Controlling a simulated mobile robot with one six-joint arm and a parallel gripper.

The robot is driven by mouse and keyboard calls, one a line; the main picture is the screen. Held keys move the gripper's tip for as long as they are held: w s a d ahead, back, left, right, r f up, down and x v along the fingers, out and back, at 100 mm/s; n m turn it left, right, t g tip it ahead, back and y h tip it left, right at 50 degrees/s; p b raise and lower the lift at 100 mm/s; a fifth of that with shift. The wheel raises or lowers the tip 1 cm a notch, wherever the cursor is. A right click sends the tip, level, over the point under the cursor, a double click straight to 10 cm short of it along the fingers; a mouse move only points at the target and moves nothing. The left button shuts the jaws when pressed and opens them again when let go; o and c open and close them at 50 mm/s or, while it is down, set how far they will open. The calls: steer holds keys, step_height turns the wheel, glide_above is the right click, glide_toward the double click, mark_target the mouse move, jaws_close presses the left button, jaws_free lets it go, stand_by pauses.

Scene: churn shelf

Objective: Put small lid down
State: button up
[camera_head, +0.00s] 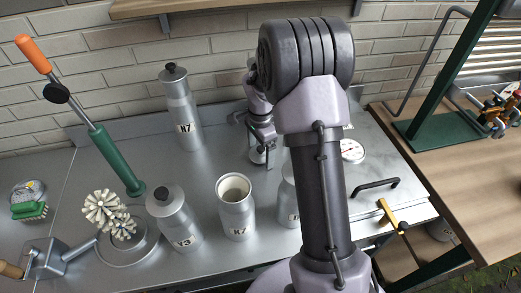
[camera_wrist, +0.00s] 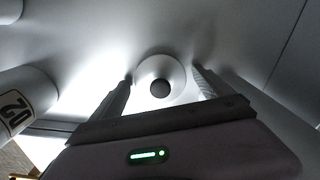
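The small lid (camera_wrist: 143,75) is a pale round disc with a dark knob (camera_wrist: 160,89) at its centre. In the wrist view it sits between the fingertips of my gripper (camera_wrist: 163,80). The fingers are spread, with a narrow gap seen on either side of the lid. In the head view my gripper (camera_head: 262,137) points down low over the metal counter (camera_head: 225,150), and a pale part of the lid (camera_head: 257,156) shows just under it.
A tall lidded canister (camera_head: 183,112) stands left of my gripper, and a shorter lidded one (camera_head: 175,220) stands front left. Another canister (camera_head: 288,203) is partly hidden by my arm. A green post with orange handle (camera_head: 118,160) stands left.

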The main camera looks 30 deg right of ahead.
mark_target(261, 148)
step_height(261, 148, up, 12)
steer(key=p, duration=0.5)
steer(key=s+a+r+n+t, duration=0.2)
steer(key=s+a+r+n, duration=0.25)
steer(key=a+r, duration=0.4)
steer(key=s+a+r+n+t, duration=0.1)
steer(key=s+a+r+n, duration=0.1)
steer(key=s, duration=0.4)
steer(key=s+a+r+n+t+y, duration=0.1)
steer(key=s+a+r+n, duration=0.1)
steer(key=s, duration=0.5)
steer(key=s+a+r+n+t+y, duration=0.1)
steer(key=s+a+r+n, duration=0.2)
steer(key=s+a+n, duration=0.1)
steer(key=shift+s+a+n+t, duration=0.4)
steer(key=shift+s+a, duration=0.5)
steer(key=shift+s, duration=0.25)
steer(key=shift+f+b, duration=0.35)
steer(key=shift+b, duration=0.15)
